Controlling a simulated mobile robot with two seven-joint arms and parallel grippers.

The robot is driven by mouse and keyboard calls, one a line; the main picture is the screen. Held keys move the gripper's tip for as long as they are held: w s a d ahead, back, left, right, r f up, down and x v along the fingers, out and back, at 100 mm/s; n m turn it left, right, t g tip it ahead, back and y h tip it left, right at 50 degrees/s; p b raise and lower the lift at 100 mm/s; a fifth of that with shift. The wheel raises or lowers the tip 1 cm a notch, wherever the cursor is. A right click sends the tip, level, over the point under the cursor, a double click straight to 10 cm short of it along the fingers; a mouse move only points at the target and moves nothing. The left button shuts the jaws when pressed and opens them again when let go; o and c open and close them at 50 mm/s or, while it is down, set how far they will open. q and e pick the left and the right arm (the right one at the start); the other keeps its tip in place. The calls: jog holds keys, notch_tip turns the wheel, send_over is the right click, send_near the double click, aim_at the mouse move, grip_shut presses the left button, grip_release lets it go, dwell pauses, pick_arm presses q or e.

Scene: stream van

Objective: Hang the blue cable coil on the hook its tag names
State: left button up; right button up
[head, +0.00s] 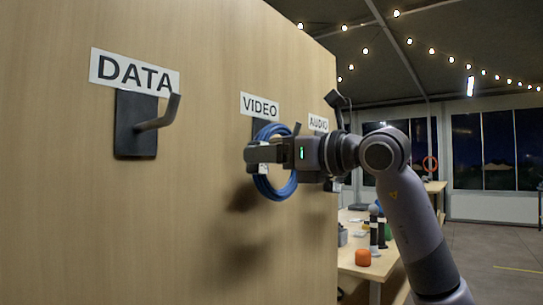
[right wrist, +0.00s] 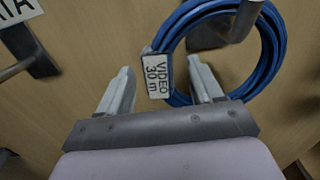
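The blue cable coil (head: 289,186) is at the hook under the VIDEO label (head: 260,106) in the head view. In the right wrist view the coil (right wrist: 275,60) loops around the dark VIDEO hook (right wrist: 243,20). Its white tag (right wrist: 158,76) reads "VIDEO 30 m". My right gripper (head: 250,160) is in front of the panel at the coil's near side. Its two fingers are spread apart, with the tag between them and the cable close to the right finger. Whether a finger touches the cable is unclear. My left gripper is out of view.
The DATA hook (head: 157,122) on the wooden panel (head: 70,220) is empty. An AUDIO label (head: 318,124) with a hook is farther right, partly behind my arm. A table (head: 365,270) with an orange object (head: 363,257) stands beyond the panel's edge. Floor at the right is clear.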

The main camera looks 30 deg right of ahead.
jog(key=shift+f, duration=0.1)
jog(key=b+v, duration=0.2)
jog(key=v, duration=1.3)
jog(key=shift+b, duration=0.3)
dwell(0.4)
